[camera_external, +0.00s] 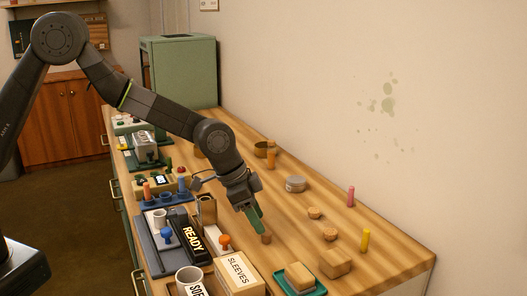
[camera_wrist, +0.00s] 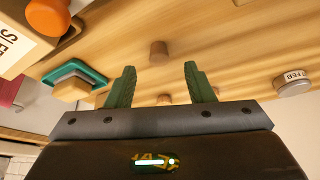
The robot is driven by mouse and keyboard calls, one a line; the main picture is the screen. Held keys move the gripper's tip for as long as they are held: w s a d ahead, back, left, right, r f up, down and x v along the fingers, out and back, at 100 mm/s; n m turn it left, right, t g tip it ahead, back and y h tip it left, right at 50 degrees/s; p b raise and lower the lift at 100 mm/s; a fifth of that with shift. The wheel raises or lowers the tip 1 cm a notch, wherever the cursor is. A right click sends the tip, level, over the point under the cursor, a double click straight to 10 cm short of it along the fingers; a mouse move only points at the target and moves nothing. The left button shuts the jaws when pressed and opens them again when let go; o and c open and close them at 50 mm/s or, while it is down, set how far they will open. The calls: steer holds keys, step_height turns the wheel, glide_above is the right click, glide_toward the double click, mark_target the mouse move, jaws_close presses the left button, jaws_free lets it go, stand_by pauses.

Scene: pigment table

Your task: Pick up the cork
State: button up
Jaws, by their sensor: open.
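A small brown cork-like cylinder (camera_external: 266,238) stands upright on the wooden table, just past my gripper's tips in the external view. In the wrist view the same brown cylinder (camera_wrist: 159,52) lies ahead of the gap between the fingers, apart from both. My gripper (camera_external: 257,226) has green fingers and points down at the table. In the wrist view my gripper (camera_wrist: 159,68) is open and empty. Two lighter, cork-coloured stubs, one farther back (camera_external: 315,212) and one nearer (camera_external: 330,234), stand to the right. I cannot tell which piece is the named cork.
A SLEEVES box (camera_external: 238,275) and an orange-topped knob (camera_external: 224,241) are close on the left. A teal tray (camera_external: 313,291) with a wooden block is in front, beside another block (camera_external: 335,263). A grey tin (camera_external: 295,184) stands behind. Pink (camera_external: 350,196) and yellow (camera_external: 365,240) sticks stand right.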

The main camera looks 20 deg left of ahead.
mark_target(266, 238)
steer(key=shift+p+x, duration=0.65)
steer(key=shift+x, duration=1.65)
jaws_close()
